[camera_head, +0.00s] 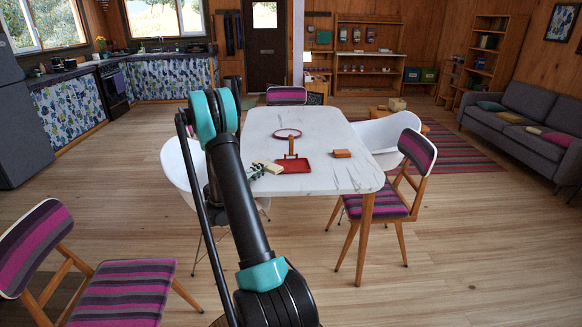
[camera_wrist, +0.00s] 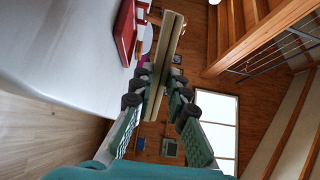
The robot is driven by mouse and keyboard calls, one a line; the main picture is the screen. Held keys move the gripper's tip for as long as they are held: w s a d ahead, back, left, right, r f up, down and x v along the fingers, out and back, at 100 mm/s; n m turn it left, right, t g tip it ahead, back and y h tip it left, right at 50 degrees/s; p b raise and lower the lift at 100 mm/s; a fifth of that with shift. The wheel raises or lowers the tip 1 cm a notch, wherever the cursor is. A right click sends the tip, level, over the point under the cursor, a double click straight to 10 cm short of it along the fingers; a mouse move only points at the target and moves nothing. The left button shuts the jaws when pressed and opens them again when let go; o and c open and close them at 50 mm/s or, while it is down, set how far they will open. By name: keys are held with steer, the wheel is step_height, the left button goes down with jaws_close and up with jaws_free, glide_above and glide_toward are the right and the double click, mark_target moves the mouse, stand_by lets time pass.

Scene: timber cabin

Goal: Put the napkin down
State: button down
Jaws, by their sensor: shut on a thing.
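The napkin (camera_head: 268,166) is a folded cream piece by the left edge of the white table (camera_head: 330,122). My gripper (camera_head: 257,171) is shut on it. In the wrist view the napkin (camera_wrist: 166,45) stands out as a long layered strip between the fingertips of my gripper (camera_wrist: 157,92). The table (camera_wrist: 60,55) fills the left of that view. I cannot tell whether the napkin touches the tabletop.
An orange-brown block (camera_head: 341,154) lies farther right. The right half of the tabletop is mostly clear.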

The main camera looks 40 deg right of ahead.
steer(key=x, duration=1.6)
steer(key=shift+w+d, duration=0.1)
steer(key=shift+d, duration=0.2)
steer(key=shift+w+d+f, duration=0.1)
steer(key=shift+d+f, duration=0.15)
steer(key=shift+f, duration=0.65)
steer(key=shift+d+f, duration=0.2)
steer(key=shift+f, duration=0.7)
steer(key=c, duration=1.6)
jaws_free()
steer(key=shift+o, duration=0.5)
steer(key=shift+a, duration=0.15)
